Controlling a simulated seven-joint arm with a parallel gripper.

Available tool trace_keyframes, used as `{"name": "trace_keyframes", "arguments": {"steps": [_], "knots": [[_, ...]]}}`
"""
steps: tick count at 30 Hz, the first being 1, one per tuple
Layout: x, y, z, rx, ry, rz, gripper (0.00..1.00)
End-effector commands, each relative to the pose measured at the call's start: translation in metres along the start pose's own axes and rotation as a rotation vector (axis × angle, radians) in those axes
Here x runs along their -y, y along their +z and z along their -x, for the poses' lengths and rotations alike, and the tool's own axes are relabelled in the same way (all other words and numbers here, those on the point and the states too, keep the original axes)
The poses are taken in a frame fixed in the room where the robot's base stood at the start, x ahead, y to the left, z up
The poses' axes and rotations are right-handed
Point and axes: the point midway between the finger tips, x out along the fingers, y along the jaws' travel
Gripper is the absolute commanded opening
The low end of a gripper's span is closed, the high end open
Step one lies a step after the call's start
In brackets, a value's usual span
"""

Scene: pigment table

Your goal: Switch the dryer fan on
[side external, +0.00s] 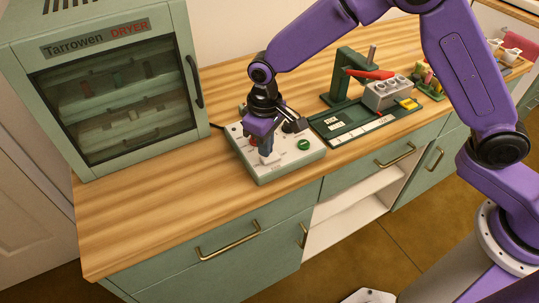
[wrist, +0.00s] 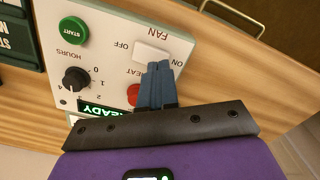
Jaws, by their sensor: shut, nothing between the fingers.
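The dryer (side external: 115,80) is a green cabinet with a glass door on the left of the counter. Its control box (side external: 290,173) stands beside it, with a pale top panel. In the wrist view the white FAN rocker switch (wrist: 150,51) lies between the labels OFF and ON. My gripper (wrist: 158,66) is shut and empty, with its blue fingertips at the switch's near edge, towards the ON side. I cannot tell whether they touch it or which way the rocker is tipped. My gripper also shows over the box in the side view (side external: 267,157).
A green START button (wrist: 74,30), a black HOURS knob (wrist: 76,79) and a partly hidden red HEAT button (wrist: 133,95) share the panel. A lit READY display (wrist: 98,109) is partly covered. A green press stand (side external: 341,78) stands to the right. The front-left counter (side external: 150,225) is clear.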

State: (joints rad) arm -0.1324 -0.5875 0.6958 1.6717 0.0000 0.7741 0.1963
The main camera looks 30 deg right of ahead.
Motion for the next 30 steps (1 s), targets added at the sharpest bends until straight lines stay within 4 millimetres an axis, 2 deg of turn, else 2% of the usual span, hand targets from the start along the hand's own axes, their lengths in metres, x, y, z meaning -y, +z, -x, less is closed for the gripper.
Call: {"name": "trace_keyframes", "arguments": {"steps": [30], "knots": [[0.0000, 0.0001, -0.0057, 0.001, 0.000, 0.000, 0.00]]}}
